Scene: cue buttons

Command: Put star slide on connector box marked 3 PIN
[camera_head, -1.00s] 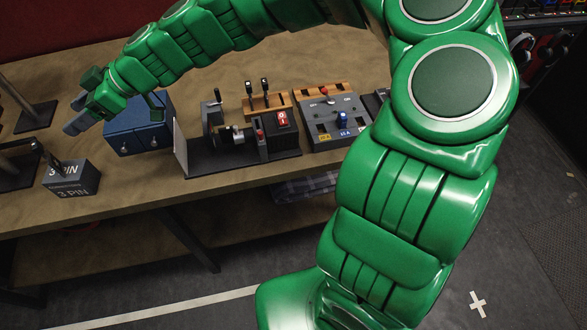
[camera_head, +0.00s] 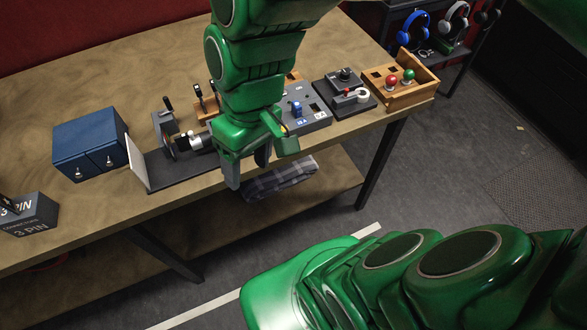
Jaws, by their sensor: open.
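The connector box marked 3 PIN (camera_head: 36,217) is a dark grey block with white lettering, standing on the table at the far left, partly cut off by the picture edge. A dark stick-like part shows at its top left; I cannot tell what it is. I cannot pick out a star slide in this view. My green gripper (camera_head: 255,165) points down, open, with grey fingers and nothing visible between them. It is near the table's front edge, far right of the connector box, hiding part of the machine and the grey panel behind it.
A blue two-door cabinet (camera_head: 90,143) stands right of the connector box. Then come a machine with a white plate (camera_head: 137,164), a grey panel with a blue knob (camera_head: 318,108), a dark unit (camera_head: 345,90) and a wooden box with red and green balls (camera_head: 427,80). The back of the table is clear.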

